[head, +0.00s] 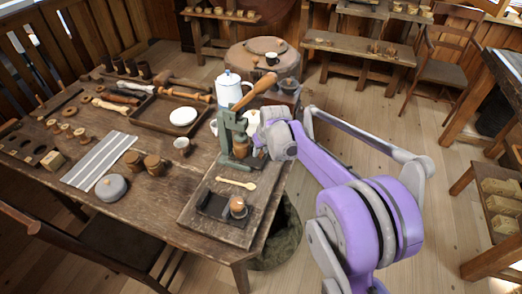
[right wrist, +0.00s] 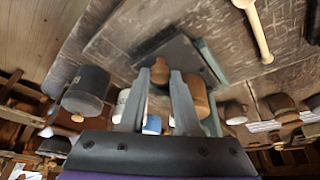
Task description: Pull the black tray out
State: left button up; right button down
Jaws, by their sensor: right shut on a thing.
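A flat black tray (head: 213,205) lies on the wooden board near the table's front right corner, with a wooden turned piece (head: 237,206) at its right end. A green press (head: 228,135) stands behind it on the same board. My right gripper (head: 257,138) reaches in beside the press from the right. In the right wrist view its two fingers (right wrist: 160,78) are shut on a small wooden knob (right wrist: 160,70). A dark flat slab (right wrist: 178,52) shows behind the knob; I cannot tell whether it is a tray. My left gripper is not in view.
A wooden spoon (head: 235,183) lies on the board between press and tray. Open floor (head: 345,125) lies right of the table.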

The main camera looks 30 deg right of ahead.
dwell(0.9)
jog(key=s+d, duration=0.5)
jog(key=s, duration=0.1)
jog(key=shift+s+d, duration=0.2)
jog(key=shift+d, duration=0.05)
jog(key=c, duration=0.6)
grip_release()
jog(key=shift+c, duration=0.2)
jog(key=p+v, duration=0.1)
jog(key=v, duration=0.9)
jog(key=shift+r, duration=0.4)
jog(key=shift+s, duration=0.1)
